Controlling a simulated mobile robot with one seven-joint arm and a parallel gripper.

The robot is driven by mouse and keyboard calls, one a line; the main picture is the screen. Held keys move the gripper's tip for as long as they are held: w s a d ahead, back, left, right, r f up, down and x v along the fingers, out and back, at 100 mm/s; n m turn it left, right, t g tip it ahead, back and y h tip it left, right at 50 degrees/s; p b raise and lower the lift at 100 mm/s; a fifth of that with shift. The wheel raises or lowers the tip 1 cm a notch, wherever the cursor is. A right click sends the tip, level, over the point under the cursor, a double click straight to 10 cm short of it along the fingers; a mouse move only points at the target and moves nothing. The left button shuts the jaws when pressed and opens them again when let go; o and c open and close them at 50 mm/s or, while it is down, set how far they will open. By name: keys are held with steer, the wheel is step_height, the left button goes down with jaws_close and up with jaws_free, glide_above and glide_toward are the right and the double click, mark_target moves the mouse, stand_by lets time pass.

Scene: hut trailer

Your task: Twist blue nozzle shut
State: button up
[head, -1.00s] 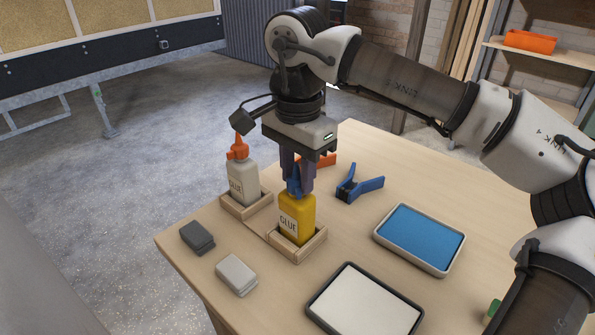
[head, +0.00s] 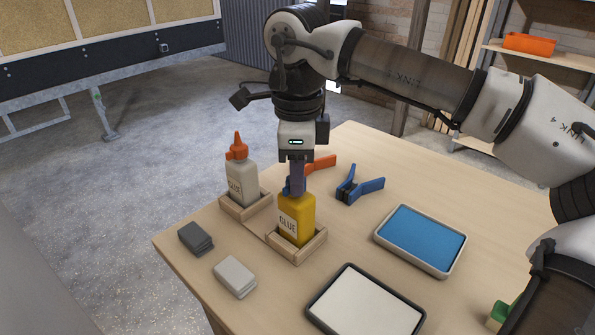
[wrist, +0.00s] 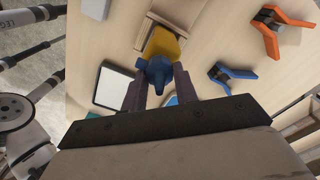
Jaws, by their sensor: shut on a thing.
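A yellow glue bottle (head: 296,220) stands upright in a wooden holder near the table's left side. Its blue nozzle (wrist: 158,72) sits on top and shows between my fingers in the wrist view. My gripper (head: 296,186) points straight down over the bottle and is shut on the blue nozzle. In the head view the fingers hide most of the nozzle. The yellow bottle also shows in the wrist view (wrist: 165,42).
A pale glue bottle (head: 241,182) with an orange nozzle stands in a wooden holder at left. Blue clamp (head: 358,186) and orange clamp (head: 320,163) lie close behind. A blue tray (head: 420,238), a white tray (head: 366,305), a dark block (head: 196,238) and a light block (head: 235,277) lie nearby.

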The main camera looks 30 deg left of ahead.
steer(key=shift+m, duration=0.5)
steer(key=o, duration=1)
step_height(320, 180, up, 14)
steer(key=shift+f+p, duration=0.1)
steer(key=shift+p, duration=0.2)
